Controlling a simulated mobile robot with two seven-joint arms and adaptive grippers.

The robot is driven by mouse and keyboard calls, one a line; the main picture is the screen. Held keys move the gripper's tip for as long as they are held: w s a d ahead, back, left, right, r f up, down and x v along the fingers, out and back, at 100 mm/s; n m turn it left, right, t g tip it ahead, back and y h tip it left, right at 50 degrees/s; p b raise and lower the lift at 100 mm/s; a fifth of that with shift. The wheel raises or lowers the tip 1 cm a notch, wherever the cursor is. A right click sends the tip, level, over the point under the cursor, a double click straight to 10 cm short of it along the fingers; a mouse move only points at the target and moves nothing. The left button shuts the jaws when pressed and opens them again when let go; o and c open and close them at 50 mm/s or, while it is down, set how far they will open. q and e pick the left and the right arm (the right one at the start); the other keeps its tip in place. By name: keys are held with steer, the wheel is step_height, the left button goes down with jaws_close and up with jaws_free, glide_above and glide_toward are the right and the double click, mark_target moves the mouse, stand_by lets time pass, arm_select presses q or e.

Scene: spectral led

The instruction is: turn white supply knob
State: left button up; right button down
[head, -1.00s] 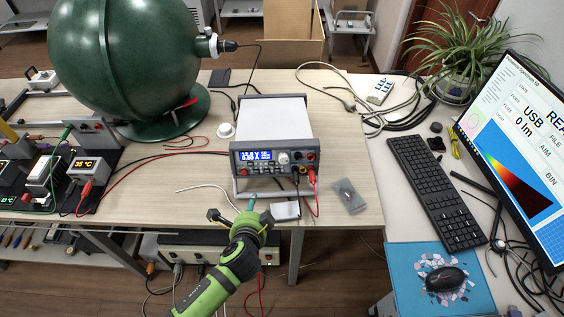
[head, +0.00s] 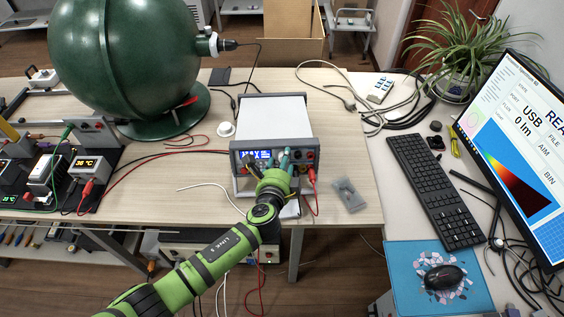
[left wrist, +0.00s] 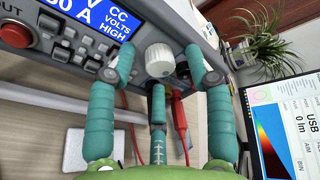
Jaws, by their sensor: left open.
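The white power supply (head: 275,112) stands on the wooden table with its front panel toward me; its blue display (left wrist: 99,21) reads CC, VOLTS, HIGH in the left wrist view. Its white ribbed knob (left wrist: 158,58) is right of the display in the left wrist view; my gripper covers it in the head view. My left gripper (head: 268,163) is at the front panel, open, with teal fingers. In the left wrist view the left gripper (left wrist: 161,56) has one finger on each side of the knob and a third below it. Contact with the knob cannot be told.
Red and black leads plug into the panel's right side, by a red plug (left wrist: 178,113). A grey block (head: 348,195) lies right of the supply. A green sphere (head: 125,55) stands at the left, and a keyboard (head: 437,190) and monitor (head: 520,150) at the right.

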arm_select(q)
jaws_close()
steer(key=shift+f+n+t+b, duration=0.1)
steer(key=shift+n+t+b, duration=0.4)
steer(key=shift+n+b, duration=2.05)
steer(key=shift+f+n+t+b, duration=0.1)
steer(key=shift+n+t+b, duration=0.4)
steer(key=shift+n+b, duration=2.05)
steer(key=shift+r+m+b, duration=0.1)
steer(key=shift+m+b, duration=0.6)
